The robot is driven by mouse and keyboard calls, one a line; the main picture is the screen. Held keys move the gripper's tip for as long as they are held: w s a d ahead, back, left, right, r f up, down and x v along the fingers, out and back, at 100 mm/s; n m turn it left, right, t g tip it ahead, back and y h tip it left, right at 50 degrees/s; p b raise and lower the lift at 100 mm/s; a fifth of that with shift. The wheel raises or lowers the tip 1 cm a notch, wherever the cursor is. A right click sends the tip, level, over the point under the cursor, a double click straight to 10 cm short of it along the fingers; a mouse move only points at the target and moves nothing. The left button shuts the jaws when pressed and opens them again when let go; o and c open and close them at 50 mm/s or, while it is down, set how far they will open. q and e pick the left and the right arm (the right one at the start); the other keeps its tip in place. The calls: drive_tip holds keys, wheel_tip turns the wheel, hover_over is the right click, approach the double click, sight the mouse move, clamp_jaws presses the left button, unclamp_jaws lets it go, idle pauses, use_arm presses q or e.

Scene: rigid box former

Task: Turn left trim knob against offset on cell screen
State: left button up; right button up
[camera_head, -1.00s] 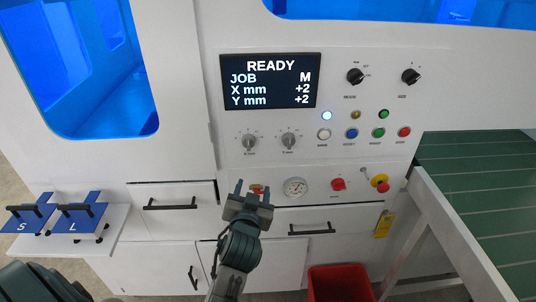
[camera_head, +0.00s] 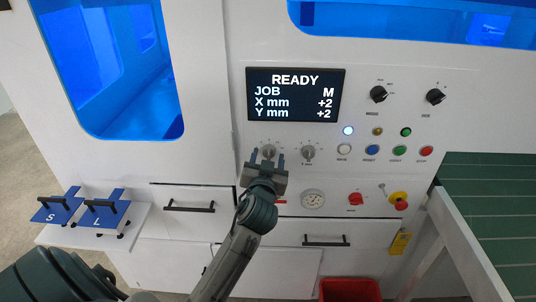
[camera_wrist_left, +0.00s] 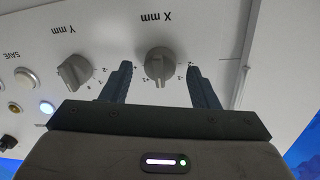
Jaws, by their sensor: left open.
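The left trim knob, a grey knob labelled X mm in the left wrist view (camera_wrist_left: 160,63), sits on the white panel below the screen (camera_head: 294,94); in the head view the knob (camera_head: 268,151) is partly framed by my gripper. The screen reads READY, JOB M, X mm +2, Y mm +2. My left gripper (camera_head: 267,157) is open, with one finger on each side of the X knob. In the left wrist view the gripper (camera_wrist_left: 159,68) shows gaps between both fingers and the knob. My right gripper is not in view.
The Y mm knob (camera_head: 308,152) stands just right of the X knob. Several coloured buttons, such as the blue one (camera_head: 371,150), lie further right. Below are a gauge (camera_head: 312,199), a red knob (camera_head: 355,199) and drawers.

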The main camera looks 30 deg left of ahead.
use_arm(q)
drive_tip(key=shift+w+a, duration=0.15)
drive_tip(key=shift+w, duration=0.15)
